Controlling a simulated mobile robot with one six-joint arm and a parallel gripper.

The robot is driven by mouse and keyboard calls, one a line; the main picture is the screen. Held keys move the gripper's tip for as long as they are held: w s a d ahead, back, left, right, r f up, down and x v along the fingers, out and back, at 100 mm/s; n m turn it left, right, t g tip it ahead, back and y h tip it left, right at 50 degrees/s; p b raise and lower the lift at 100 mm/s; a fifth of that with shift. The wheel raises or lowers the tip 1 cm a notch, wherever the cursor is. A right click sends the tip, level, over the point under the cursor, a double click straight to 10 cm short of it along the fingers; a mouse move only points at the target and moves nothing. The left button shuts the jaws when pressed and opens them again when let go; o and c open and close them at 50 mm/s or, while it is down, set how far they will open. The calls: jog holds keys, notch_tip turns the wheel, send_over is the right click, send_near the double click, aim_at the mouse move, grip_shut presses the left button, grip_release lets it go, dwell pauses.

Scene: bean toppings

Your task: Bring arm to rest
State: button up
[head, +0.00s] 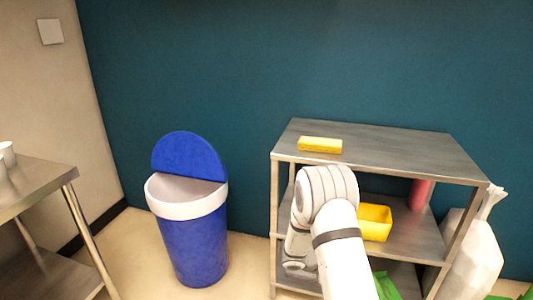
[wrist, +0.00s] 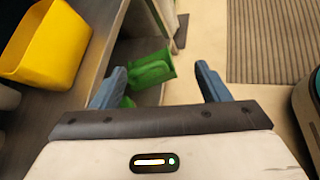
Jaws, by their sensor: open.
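My gripper (wrist: 158,90) shows in the wrist view with its two blue-grey fingers spread wide. It is open and nothing is between the fingers. In the head view my white arm reaches up in front of the metal shelf unit (head: 400,150), and the fingers are hidden there. In the wrist view the gripper points down past the shelf's edge, with a green object (wrist: 152,68) beyond the fingers on a low surface.
A yellow bin (head: 375,222) sits on the middle shelf near a red cylinder (head: 420,192). A yellow sponge-like block (head: 320,145) lies on top. A blue trash can (head: 190,240) stands left; a white bag (head: 472,255) stands right. A metal table (head: 35,185) is far left.

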jog(key=s+r+m+g+y+p, duration=0.1)
jog(key=s+r+m+p, duration=0.15)
jog(key=r, duration=0.55)
jog(key=s+r+m+g+y+p, duration=0.1)
jog(key=s+r+m+p, duration=0.15)
jog(key=r, duration=0.55)
jog(key=s+a+r+m+t+y+p, duration=0.1)
jog(key=s+a+r+m+y+p, duration=0.2)
jog(key=s+r+p, duration=0.3)
jog(key=s+a+r+m+t+y+p, duration=0.1)
jog(key=s+a+r+m+y+p, duration=0.2)
jog(key=s+r, duration=0.6)
jog(key=s+a+r+m+t+y+p, duration=0.1)
jog(key=s+a+r+m+y+p, duration=0.2)
jog(key=r, duration=1.6)
jog(key=s+a+m+p, duration=0.1)
jog(key=s+p, duration=0.3)
jog(key=p, duration=0.1)
jog(key=shift+s+a+m+y+p, duration=0.15)
jog(key=shift+a+m+y+p, duration=0.15)
jog(key=shift+y+p, duration=0.1)
jog(key=shift+r, duration=0.1)
jog(key=shift+c, duration=0.4)
